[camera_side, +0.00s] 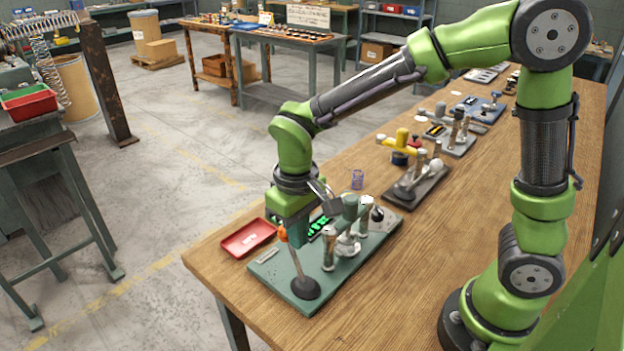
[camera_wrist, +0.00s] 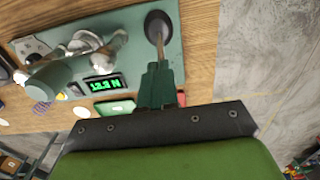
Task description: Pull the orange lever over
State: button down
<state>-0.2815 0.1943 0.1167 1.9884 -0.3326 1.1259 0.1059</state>
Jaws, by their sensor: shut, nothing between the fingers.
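The orange lever (camera_side: 283,234) has a small orange knob on a thin metal rod. The rod rises from a round black boot (camera_side: 305,288) at the near end of a green base plate (camera_side: 270,277), leaning left in the side view. My gripper (camera_side: 299,238) points down with its fingers shut and empty, close beside the knob. I cannot tell whether they touch. In the wrist view the shut fingers (camera_wrist: 158,80) overlap the upper lever. The rod (camera_wrist: 165,48) and boot (camera_wrist: 158,24) show beyond them, and the knob is hidden.
A green lit display (camera_wrist: 105,85) and metal posts (camera_side: 329,245) stand on the same plate. A red tray (camera_side: 248,238) lies left of it, near the table edge. Another device with a yellow top (camera_side: 397,147) stands behind. The wooden table (camera_side: 420,240) is clear to the right.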

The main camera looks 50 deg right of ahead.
jog(key=shift+w, duration=0.15)
jog(key=shift+w+f, duration=0.25)
jog(key=shift+w, duration=0.25)
jog(key=shift+s, duration=0.1)
jog(key=shift+s, duration=0.55)
notch_tip(320, 180, up, 8)
jog(key=shift+f, duration=0.2)
jog(key=shift+f, duration=0.15)
dwell(2.0)
